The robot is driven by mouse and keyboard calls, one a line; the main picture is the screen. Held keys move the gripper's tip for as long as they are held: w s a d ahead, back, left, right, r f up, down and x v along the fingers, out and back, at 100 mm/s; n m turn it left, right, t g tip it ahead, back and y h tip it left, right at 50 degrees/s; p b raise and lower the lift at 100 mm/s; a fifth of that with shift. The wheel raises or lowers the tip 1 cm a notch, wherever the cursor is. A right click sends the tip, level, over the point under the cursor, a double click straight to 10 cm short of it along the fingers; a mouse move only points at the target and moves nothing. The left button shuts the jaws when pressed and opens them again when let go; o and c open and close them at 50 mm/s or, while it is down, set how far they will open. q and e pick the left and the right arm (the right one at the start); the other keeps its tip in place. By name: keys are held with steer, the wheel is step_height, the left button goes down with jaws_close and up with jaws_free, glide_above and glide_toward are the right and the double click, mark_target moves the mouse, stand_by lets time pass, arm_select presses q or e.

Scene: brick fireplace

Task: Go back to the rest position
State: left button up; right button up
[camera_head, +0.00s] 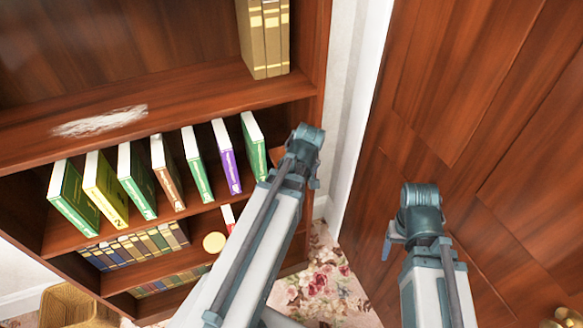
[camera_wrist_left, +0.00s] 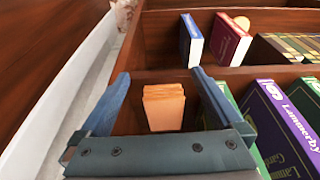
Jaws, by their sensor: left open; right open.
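My left arm reaches up toward the right end of the bookcase (camera_head: 200,103) in the head view; its gripper is mostly hidden there behind the arm. In the left wrist view my left gripper (camera_wrist_left: 160,76) is open, with its two blue fingers apart. A small orange-tan stack of books (camera_wrist_left: 164,108) shows between the fingers, farther off in a shelf; I see nothing held. In the head view my right gripper (camera_head: 388,243) hangs below its wrist before the wooden door, small and partly hidden. It is open, with nothing seen in it.
Green books (camera_head: 73,198), a purple book (camera_head: 228,170) and others stand on the middle shelf, close to my left arm. Tan volumes (camera_head: 265,40) stand above. A wooden door (camera_head: 480,100) lies right of my arms. A wicker basket (camera_head: 68,305) is at lower left.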

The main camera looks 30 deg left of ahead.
arm_select(q)
steer(key=shift+s+d, duration=0.45)
steer(key=shift+d, duration=0.05)
steer(key=shift+w+a, duration=0.1)
steer(key=w+a, duration=0.2)
steer(key=a, duration=0.1)
steer(key=w+a, duration=0.5)
steer(key=a, duration=0.1)
steer(key=shift+w+f+b, duration=0.3)
steer(key=shift+a+f+b, duration=0.25)
steer(key=shift+f+b, duration=0.2)
steer(key=shift+r, duration=0.15)
